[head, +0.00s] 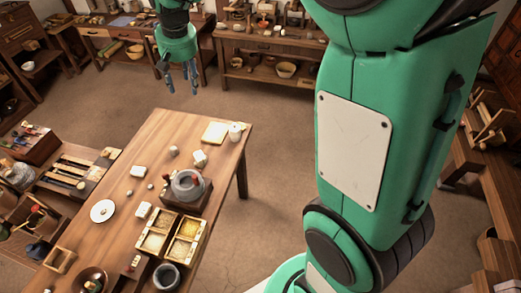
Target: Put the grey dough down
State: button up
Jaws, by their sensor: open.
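My gripper (182,86) hangs fingers down at the top of the head view, beyond the far edge of the wooden table (125,235). Its fingers are apart, and I see nothing between them. I cannot tell for sure which thing is the grey dough. A small greyish lump (174,151) lies on the table towards its far end. Pale lumps or blocks lie near it, one to the right (200,158) and one to the left (138,171). All are too small to identify.
A round grey stone quern (188,186) stands mid-table, beside a divided wooden box (171,236) of grain. A white plate (102,211), a pale board (215,132) and a white cup (235,131) are on the table. Cluttered benches line the walls; the floor between is clear.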

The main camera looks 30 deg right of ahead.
jog(key=s+d+r+t, duration=0.1)
jog(key=s+d+r, duration=0.15)
jog(key=s, duration=0.75)
jog(key=s+d+r+t, duration=0.1)
jog(key=s+r, duration=0.3)
jog(key=s, duration=0.6)
jog(key=s+d+f, duration=0.1)
jog(key=s+f, duration=0.1)
jog(key=s, duration=0.6)
jog(key=s+d+f, duration=0.1)
jog(key=s+f, duration=0.1)
jog(key=s, duration=0.7)
jog(key=shift+f+t, duration=0.25)
jog(key=shift+t, duration=0.15)
jog(key=shift+s+f, duration=0.1)
jog(key=shift+f+b, duration=1.05)
jog(key=shift+b, duration=0.1)
jog(key=shift+r, duration=0.1)
